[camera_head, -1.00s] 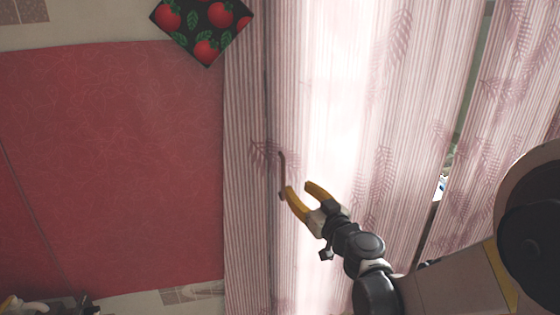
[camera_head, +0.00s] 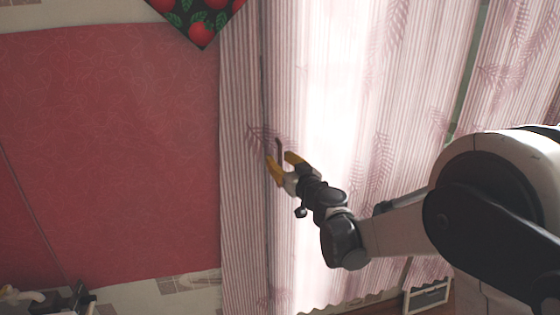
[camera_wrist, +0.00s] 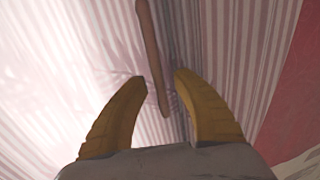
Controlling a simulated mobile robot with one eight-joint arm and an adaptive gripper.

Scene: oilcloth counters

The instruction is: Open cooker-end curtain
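The pink striped curtain with leaf prints (camera_head: 390,120) hangs across the middle and right of the head view. A narrower striped strip (camera_head: 240,190) hangs at its left edge, by a dark vertical fold. A thin brown rod-like handle (camera_head: 279,149) hangs at that fold; it also shows in the wrist view (camera_wrist: 152,50). My gripper (camera_head: 280,162) has yellow fingers and is open at the handle. In the wrist view, the handle's lower end lies between the two open fingertips (camera_wrist: 160,78). Whether a finger touches it, I cannot tell.
A red patterned wall panel (camera_head: 110,150) fills the left. Kitchen items (camera_head: 60,300) stand at the lower left. A narrow gap (camera_head: 468,75) shows between the curtains at right.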

